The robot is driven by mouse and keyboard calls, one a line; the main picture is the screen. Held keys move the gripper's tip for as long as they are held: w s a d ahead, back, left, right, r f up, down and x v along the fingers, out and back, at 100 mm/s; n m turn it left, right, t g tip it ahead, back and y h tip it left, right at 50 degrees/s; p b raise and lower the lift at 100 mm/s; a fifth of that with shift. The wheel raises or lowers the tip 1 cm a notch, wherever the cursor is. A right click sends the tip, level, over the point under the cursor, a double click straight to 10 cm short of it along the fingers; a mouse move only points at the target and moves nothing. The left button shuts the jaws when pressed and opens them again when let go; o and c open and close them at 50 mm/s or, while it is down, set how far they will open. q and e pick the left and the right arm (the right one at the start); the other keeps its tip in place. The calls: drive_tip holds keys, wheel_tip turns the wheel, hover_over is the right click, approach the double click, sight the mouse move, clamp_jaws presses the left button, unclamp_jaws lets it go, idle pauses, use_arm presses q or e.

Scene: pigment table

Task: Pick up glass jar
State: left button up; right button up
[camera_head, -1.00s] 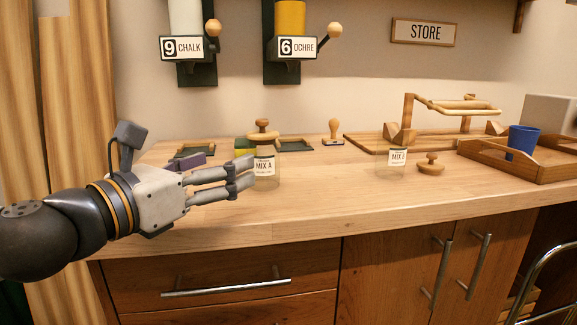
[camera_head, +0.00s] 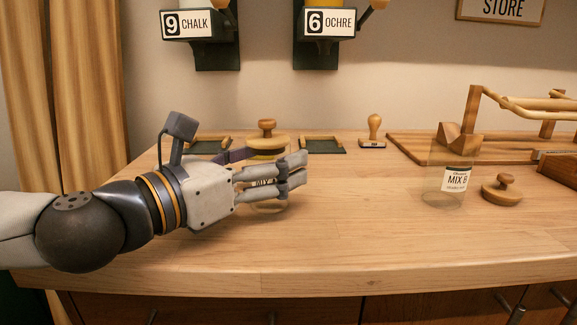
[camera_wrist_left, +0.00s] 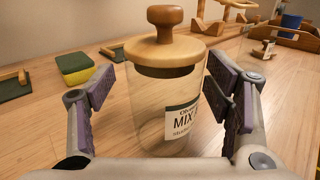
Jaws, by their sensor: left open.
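A glass jar with a wooden knobbed lid and a MIX label stands upright on the bench; in the left wrist view this glass jar (camera_wrist_left: 155,110) is between the open fingers of my left gripper (camera_wrist_left: 168,95). In the head view the lid (camera_head: 267,140) shows above my left gripper (camera_head: 275,180), whose fingers cover most of the jar body. In the wrist view a gap shows at the left finger pad; the right pad is close to the jar, and I cannot tell whether it touches. A second glass jar (camera_head: 447,180), labelled MIX B, stands without a lid to the right.
A loose wooden lid (camera_head: 502,190) lies beside the MIX B jar. A wooden stamp (camera_head: 374,131) and green trays (camera_head: 323,146) lie behind. The front of the bench (camera_head: 350,245) is clear.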

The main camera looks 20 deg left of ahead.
use_arm(q)
drive_tip(key=shift+w+d, duration=0.3)
drive_tip(key=shift+w, duration=0.15)
drive_tip(key=shift+s+a+r, duration=0.1)
drive_tip(key=shift+s+r, duration=0.1)
drive_tip(key=shift+s, duration=0.25)
drive_tip(key=shift+c, duration=0.2)
drive_tip(key=shift+s, duration=0.15)
drive_tip(key=c, duration=1.4)
